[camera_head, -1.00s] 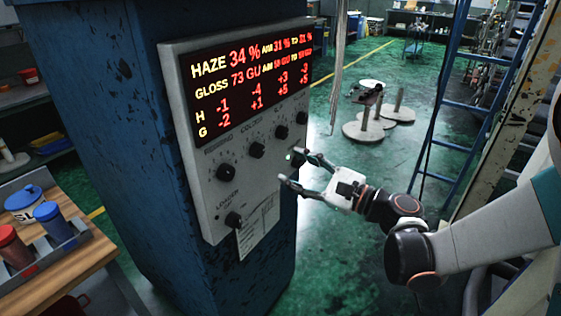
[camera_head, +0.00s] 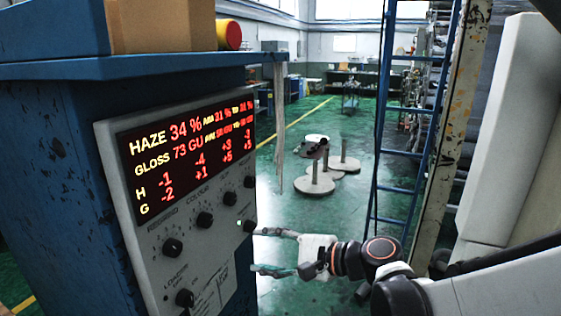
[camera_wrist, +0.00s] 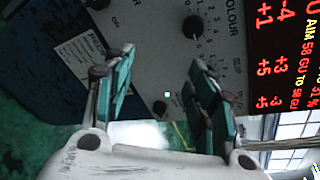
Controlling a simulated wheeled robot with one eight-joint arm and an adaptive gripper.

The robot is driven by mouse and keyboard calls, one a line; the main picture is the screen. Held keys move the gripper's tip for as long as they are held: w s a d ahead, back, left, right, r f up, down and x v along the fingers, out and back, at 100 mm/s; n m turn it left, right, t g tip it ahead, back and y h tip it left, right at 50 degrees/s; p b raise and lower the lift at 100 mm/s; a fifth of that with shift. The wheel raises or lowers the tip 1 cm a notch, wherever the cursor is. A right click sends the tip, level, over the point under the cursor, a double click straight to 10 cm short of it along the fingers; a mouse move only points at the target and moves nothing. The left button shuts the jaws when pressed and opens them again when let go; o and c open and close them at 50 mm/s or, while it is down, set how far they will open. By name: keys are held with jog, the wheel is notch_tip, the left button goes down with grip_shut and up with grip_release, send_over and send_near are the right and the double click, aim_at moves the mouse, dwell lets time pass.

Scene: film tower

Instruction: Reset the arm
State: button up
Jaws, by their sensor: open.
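My gripper (camera_head: 262,252) is open and empty, with its two fingers apart. In the head view it is beside the right edge of a grey control panel (camera_head: 222,262) on a blue cabinet. One finger is near the lower right knob (camera_head: 248,226), which has a lit green spot beside it; I cannot tell if they touch. In the wrist view both fingers (camera_wrist: 162,95) point at the panel face, and the green light (camera_wrist: 167,94) shows between them. My arm comes in from the lower right.
The panel display (camera_head: 187,158) reads haze 34 % and gloss 73 GU in lit letters. A cardboard box (camera_head: 163,26) and a red and yellow roll (camera_head: 229,36) are on the cabinet top. A blue ladder (camera_head: 390,125) stands behind my arm.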

jog(key=s+d+f+n+h, duration=0.1)
jog(key=s+d+n+h, duration=0.5)
jog(key=d, duration=0.5)
jog(key=s+d+f+n+h, duration=0.1)
jog(key=s+d+n+h, duration=0.5)
jog(key=s+d, duration=0.4)
jog(key=shift+s+d+f+h, duration=0.3)
jog(key=shift+d+h, duration=0.4)
jog(key=shift+d, duration=0.5)
jog(key=shift+w, duration=0.1)
